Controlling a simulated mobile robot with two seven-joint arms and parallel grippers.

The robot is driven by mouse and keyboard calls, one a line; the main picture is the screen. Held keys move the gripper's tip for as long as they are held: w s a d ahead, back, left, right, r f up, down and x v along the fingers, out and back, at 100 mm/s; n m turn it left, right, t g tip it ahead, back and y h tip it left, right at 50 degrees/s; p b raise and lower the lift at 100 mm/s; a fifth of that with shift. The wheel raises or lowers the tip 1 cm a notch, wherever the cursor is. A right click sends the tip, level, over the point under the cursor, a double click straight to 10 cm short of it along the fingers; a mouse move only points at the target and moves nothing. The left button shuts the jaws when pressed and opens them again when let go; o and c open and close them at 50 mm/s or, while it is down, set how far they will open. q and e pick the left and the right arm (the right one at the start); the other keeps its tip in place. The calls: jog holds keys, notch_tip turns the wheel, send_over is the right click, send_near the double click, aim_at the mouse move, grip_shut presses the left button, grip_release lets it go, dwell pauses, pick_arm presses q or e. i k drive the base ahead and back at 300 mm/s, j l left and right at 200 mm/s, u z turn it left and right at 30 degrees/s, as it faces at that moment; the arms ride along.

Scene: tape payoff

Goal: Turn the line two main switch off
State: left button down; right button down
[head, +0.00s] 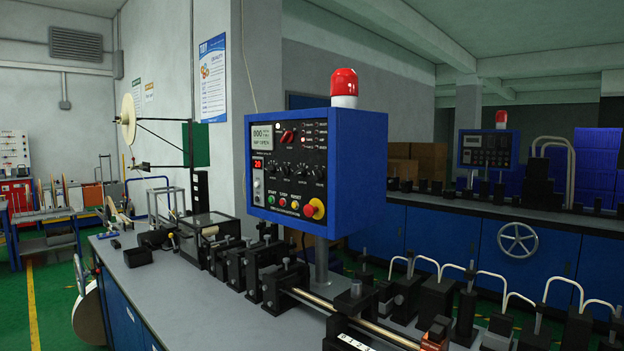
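A blue control box (358,170) stands on a post above the near bench, with a red lamp on top. Its black front panel carries a red rotary switch (288,137) at the upper middle, beside a small display. The switch handle looks tilted, but its marks are too small to read. A red display reading 20, several knobs, coloured buttons and a red emergency button (314,209) on yellow sit lower down. A second blue control box (487,149) stands far right; its switches are too small to make out. I cannot read a line number on either box. Neither gripper is in view.
The near bench (215,309) holds rollers, black blocks and metal rods below the near box. A second line with blue cabinets (527,252), a handwheel (517,239) and wire loops runs behind at right. Green floor (48,300) is open at left.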

aim_at(287, 136)
jog(key=z, duration=0.4)
jog(key=i+j+z, duration=0.1)
jog(key=j+z, duration=1.4)
